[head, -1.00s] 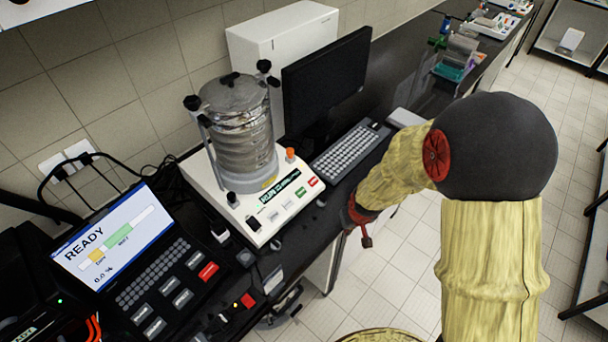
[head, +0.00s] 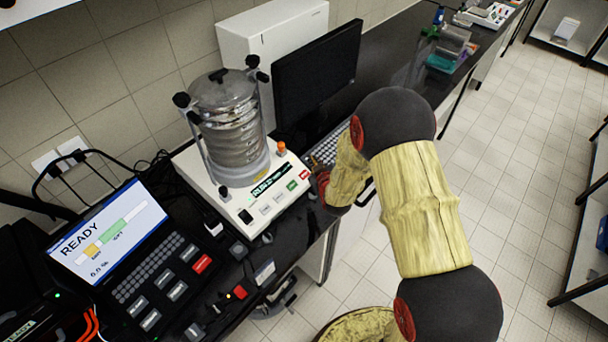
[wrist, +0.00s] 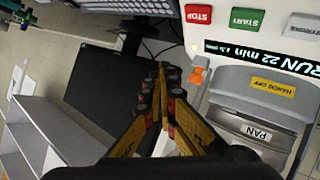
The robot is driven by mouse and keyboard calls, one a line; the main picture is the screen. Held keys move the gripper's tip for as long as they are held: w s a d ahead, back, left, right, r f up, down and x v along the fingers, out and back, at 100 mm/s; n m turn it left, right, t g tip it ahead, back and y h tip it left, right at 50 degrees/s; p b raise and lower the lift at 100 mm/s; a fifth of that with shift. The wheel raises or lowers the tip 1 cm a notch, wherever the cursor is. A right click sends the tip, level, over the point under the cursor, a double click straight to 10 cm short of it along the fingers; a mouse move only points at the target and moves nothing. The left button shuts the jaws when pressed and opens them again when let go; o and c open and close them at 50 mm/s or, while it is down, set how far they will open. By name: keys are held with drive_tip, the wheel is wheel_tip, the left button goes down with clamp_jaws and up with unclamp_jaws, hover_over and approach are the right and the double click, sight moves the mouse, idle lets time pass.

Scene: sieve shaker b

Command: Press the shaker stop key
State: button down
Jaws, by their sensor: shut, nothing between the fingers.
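The sieve shaker (head: 215,200) is a white base with a stack of metal sieves, on the dark bench. Its red stop key (head: 305,174) is at the right end of the key row, beside the green start key (head: 292,185). In the wrist view the stop key (wrist: 198,14), labelled STOP, is at the top, with the green START key (wrist: 247,18) to its right. The display (wrist: 275,57) reads RUN 22 min. My gripper (wrist: 162,68) is shut and empty, with its tips apart from the stop key in the picture. In the head view my arm hides its fingers.
A black monitor (head: 318,72) and a keyboard (head: 328,148) stand right of the shaker. An orange knob (head: 281,149) rises from the base near the keys. A console (head: 108,235) showing READY, with another red key (head: 202,263), is at left. Floor is clear at right.

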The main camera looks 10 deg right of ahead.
drive_tip(key=shift+f, duration=0.1)
drive_tip(key=f+b, duration=0.1)
drive_tip(key=f, duration=0.1)
drive_tip(key=w+a+f+b, duration=0.1)
drive_tip(key=f, duration=0.1)
drive_tip(key=w+f+b, duration=0.1)
drive_tip(key=f+b, duration=0.1)
drive_tip(key=shift+w+a+f, duration=0.25)
drive_tip(key=shift+a+f, duration=0.1)
drive_tip(key=shift+a, duration=0.05)
drive_tip(key=shift+w+a+f+b, duration=0.2)
drive_tip(key=shift+w+f+b, duration=0.1)
drive_tip(key=shift+f+b, duration=0.35)
drive_tip(key=shift+w+a+f+b, duration=0.15)
drive_tip(key=shift+f+b, duration=0.2)
drive_tip(key=shift+b, duration=0.25)
drive_tip(key=shift+w+a+f+b, duration=0.1)
drive_tip(key=shift+f+b, duration=0.25)
drive_tip(key=shift+b, duration=0.25)
idle(1.5)
idle(0.4)
drive_tip(key=shift+s+d+r+p, duration=0.15)
drive_tip(key=shift+r, duration=0.25)
drive_tip(key=shift+s+d+r+p, duration=0.1)
drive_tip(key=shift+s+r+p, duration=0.05)
drive_tip(key=shift+r, duration=0.25)
drive_tip(key=shift+r, duration=0.1)
